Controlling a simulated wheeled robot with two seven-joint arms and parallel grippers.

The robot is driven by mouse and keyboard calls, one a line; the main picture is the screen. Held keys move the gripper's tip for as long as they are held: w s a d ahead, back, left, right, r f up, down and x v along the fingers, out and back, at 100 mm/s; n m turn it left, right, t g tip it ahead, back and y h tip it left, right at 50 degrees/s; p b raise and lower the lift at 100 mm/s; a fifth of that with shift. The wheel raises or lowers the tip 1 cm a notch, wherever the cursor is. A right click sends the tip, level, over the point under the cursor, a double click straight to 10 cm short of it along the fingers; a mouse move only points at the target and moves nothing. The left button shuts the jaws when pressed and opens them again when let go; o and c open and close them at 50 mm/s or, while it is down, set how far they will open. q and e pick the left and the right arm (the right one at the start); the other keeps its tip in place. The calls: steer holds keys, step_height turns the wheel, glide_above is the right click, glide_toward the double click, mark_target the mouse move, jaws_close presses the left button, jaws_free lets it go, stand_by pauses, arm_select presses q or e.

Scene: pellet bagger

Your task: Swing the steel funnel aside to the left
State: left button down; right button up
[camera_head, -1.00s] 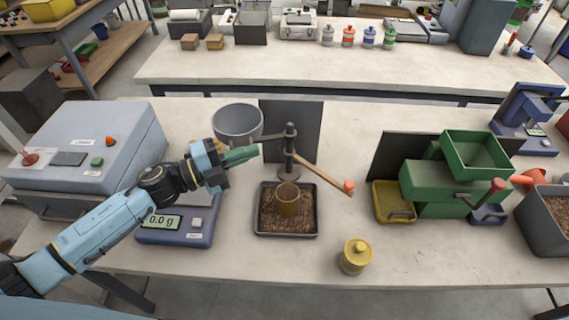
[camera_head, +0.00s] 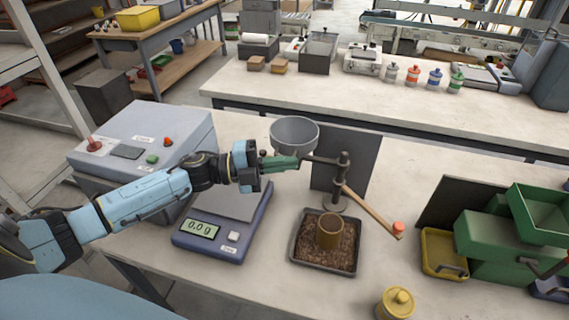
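The steel funnel (camera_head: 295,136), a grey round bowl, hangs from a dark arm on an upright post (camera_head: 342,182). It is to the left of and behind the post, clear of the brown cup (camera_head: 330,232) in the pellet tray (camera_head: 324,269). My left gripper (camera_head: 296,161) reaches in from the left. Its green fingers are just below the funnel's front rim, at the left end of the dark arm. Whether they grip, touch or only overlap it, I cannot tell.
A blue scale (camera_head: 208,246) reading 0.0 g lies below my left arm, with a grey machine (camera_head: 144,150) behind. A wooden lever (camera_head: 372,212) with an orange knob juts right from the post. A yellow canister (camera_head: 396,304) and green bins (camera_head: 510,240) stand to the right.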

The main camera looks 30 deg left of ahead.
arm_select(q)
steer(key=shift+r, duration=0.1)
steer(key=s+a, duration=0.6)
steer(key=s, duration=0.1)
steer(key=shift+s, duration=0.2)
